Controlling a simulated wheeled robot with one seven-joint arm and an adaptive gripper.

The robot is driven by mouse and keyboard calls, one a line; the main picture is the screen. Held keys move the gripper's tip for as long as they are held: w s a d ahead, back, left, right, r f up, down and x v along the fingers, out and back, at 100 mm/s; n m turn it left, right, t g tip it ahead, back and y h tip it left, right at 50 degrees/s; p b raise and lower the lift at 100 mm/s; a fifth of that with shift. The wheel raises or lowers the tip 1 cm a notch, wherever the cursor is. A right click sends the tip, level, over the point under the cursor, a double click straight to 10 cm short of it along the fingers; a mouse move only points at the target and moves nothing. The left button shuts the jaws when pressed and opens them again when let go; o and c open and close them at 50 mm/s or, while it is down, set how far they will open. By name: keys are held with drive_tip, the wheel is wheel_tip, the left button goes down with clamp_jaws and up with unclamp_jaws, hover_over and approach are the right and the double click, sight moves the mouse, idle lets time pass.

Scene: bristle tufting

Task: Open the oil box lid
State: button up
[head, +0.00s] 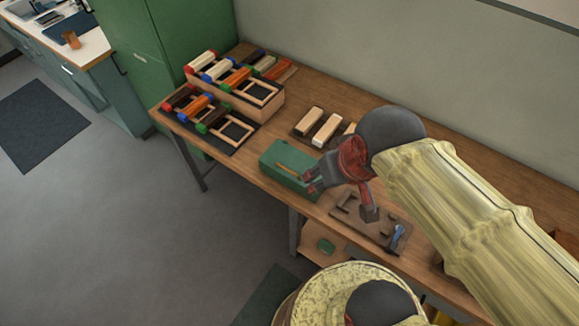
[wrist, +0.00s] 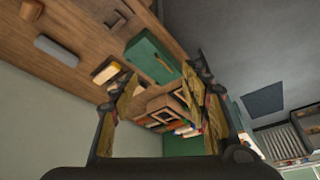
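The oil box is a green box (head: 275,158) on the workbench, left of my gripper in the head view. Its flat green lid looks closed, with a tan strip, perhaps a handle, on top. My gripper (head: 312,182) is at the box's right end, overlapping it in the head view; I cannot tell whether it touches. The wrist view shows the green box (wrist: 150,54) beyond the fingertips and the gripper (wrist: 165,92) with its fingers wide apart and nothing between them. Part of the box's right end is hidden behind the gripper.
The wooden bench (head: 345,92) runs along the wall. A brown fixture with a blue part (head: 397,233) lies right of the box. Pale blocks in a dark tray (head: 309,121) lie behind it. Racks of coloured rollers (head: 217,119) stand at the left, near a green cabinet (head: 165,60).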

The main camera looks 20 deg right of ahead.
drive_tip(key=w+f, duration=0.2)
drive_tip(key=f, duration=0.1)
drive_tip(key=w+a+f+n+g+b, duration=0.1)
drive_tip(key=w+f, duration=0.1)
drive_tip(key=w+a+f+g+b, duration=0.1)
drive_tip(key=w+f, duration=0.1)
drive_tip(key=f, duration=0.1)
drive_tip(key=shift+f+n, duration=0.3)
drive_tip(key=c, duration=0.4)
drive_tip(key=w+a+f+n+g+h+b, duration=0.1)
drive_tip(key=w+a+f+n+g+b, duration=0.1)
drive_tip(key=w+f, duration=0.8)
drive_tip(key=shift+a+f+n+h, duration=0.2)
drive_tip(key=shift+f+n+h, duration=0.15)
drive_tip(key=shift+n, duration=0.35)
drive_tip(key=n, duration=0.2)
approach(286, 168)
drive_tip(key=f, duration=0.1)
drive_tip(key=shift+t, duration=0.4)
drive_tip(key=f+b, duration=0.1)
drive_tip(key=f, duration=0.3)
drive_tip(key=d+f+b, duration=0.1)
drive_tip(key=f, duration=0.2)
drive_tip(key=shift+b, duration=0.35)
drive_tip(key=shift+c, duration=0.5)
clamp_jaws()
